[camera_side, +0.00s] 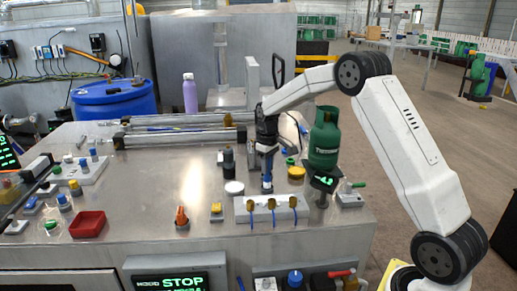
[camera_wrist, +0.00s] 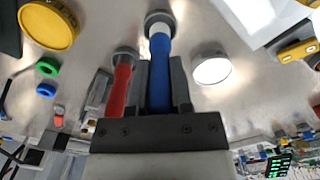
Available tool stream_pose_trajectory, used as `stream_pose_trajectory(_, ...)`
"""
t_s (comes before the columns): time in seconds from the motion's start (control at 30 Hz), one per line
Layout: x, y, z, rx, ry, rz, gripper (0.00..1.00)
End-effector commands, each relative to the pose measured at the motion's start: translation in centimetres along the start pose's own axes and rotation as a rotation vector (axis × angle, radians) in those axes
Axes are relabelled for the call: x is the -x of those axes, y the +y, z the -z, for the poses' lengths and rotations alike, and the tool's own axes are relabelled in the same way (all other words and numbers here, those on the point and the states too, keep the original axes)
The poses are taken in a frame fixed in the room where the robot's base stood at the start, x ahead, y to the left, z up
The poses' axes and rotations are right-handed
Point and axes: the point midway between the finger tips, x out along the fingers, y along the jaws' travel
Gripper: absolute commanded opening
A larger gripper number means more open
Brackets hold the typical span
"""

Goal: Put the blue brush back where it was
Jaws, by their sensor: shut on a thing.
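My gripper (camera_side: 267,148) is shut on the blue brush (camera_side: 267,168) and holds it upright over the steel table, right of the white disc. In the wrist view the blue brush (camera_wrist: 160,75) stands between the two dark fingers of my gripper (camera_wrist: 161,85). Its far end has a pale band and meets a grey round piece (camera_wrist: 158,17). I cannot tell whether that piece is part of the brush or a holder. In the side view the lower end is at or just above the table top; contact is unclear. A red-handled tool (camera_wrist: 118,88) is close on the left in the wrist view.
A white disc (camera_side: 234,187) and dark cylinders (camera_side: 228,160) stand left of the brush. A white block with blue hooks (camera_side: 270,208) is in front. A green gas bottle (camera_side: 324,138) and yellow cap (camera_side: 296,172) are to the right.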

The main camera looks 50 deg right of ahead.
Motion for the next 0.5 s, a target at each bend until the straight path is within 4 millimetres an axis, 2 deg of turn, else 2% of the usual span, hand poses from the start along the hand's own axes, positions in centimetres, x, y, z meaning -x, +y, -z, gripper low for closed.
stream_pose_trajectory(0.13,-0.97,0.0,0.01,0.0,0.001,0.0,0.0)
stream_pose_trajectory(0.5,-1.23,0.01,0.0,0.0,0.001,0.0,0.0)
